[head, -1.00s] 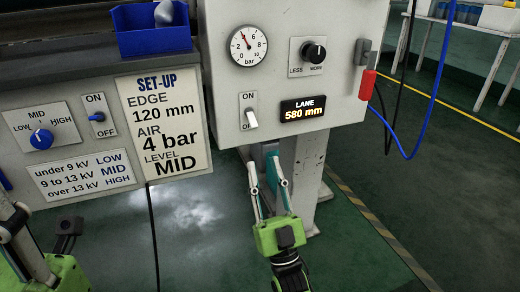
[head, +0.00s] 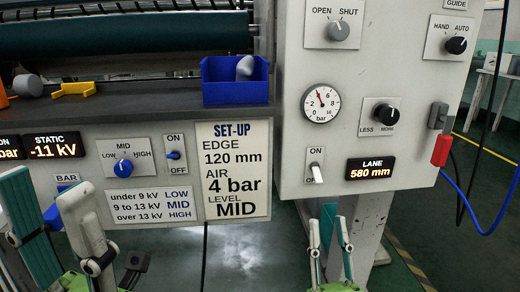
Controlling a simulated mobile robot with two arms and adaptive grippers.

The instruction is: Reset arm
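My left gripper (head: 46,192) is at the lower left, its two teal-padded fingers spread apart and pointing up in front of the left panel. I see nothing between them. My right gripper (head: 330,222) is low in the picture, below the right panel (head: 290,150). Its fingers point up with a gap between them, and I see nothing held. The right panel carries a pressure gauge (head: 321,104) with its needle near 4 bar, a LESS/MORE knob (head: 386,114), a white ON/OFF switch (head: 316,173) with its lever down, and a LANE display (head: 370,168) reading 580 mm.
The SET-UP card (head: 233,170) asks for edge 120 mm, air 4 bar, level MID. The blue level knob (head: 123,169), a blue switch (head: 174,155) and the STATIC display (head: 55,146) are on the left panel. A blue bin (head: 236,85) and yellow piece (head: 74,89) sit on the ledge.

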